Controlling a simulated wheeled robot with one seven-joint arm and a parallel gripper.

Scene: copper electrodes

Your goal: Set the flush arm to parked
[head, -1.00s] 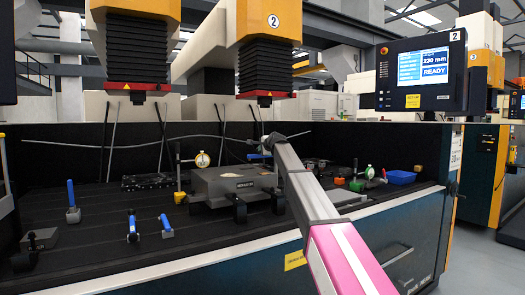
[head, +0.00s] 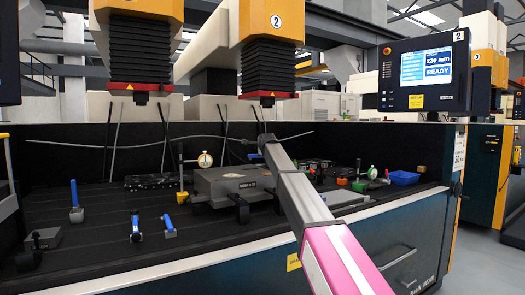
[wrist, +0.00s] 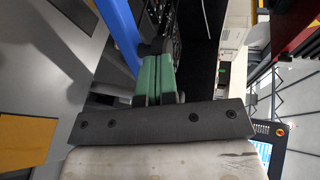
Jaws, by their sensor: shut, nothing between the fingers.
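In the wrist view my gripper (wrist: 159,65) has its two green fingers pressed together, with nothing between them. A blue bar (wrist: 121,32) runs up at the left beside the fingers; dark parts lie around the fingertips. I cannot tell whether the bar touches the fingers. It may be the flush arm, but no label shows this. In the head view my arm reaches over the work tank, and its end hides the area behind it; the gripper cannot be made out there. Blue levers (head: 75,193), (head: 136,224), (head: 168,222) stand on the bed at left.
A grey block (head: 238,184) and a dial gauge (head: 205,159) stand mid-bed. A blue bin (head: 404,178) lies at right. Two machine heads with black bellows (head: 140,58), (head: 268,66) hang above. The tank's front edge (head: 190,262) runs along the near side.

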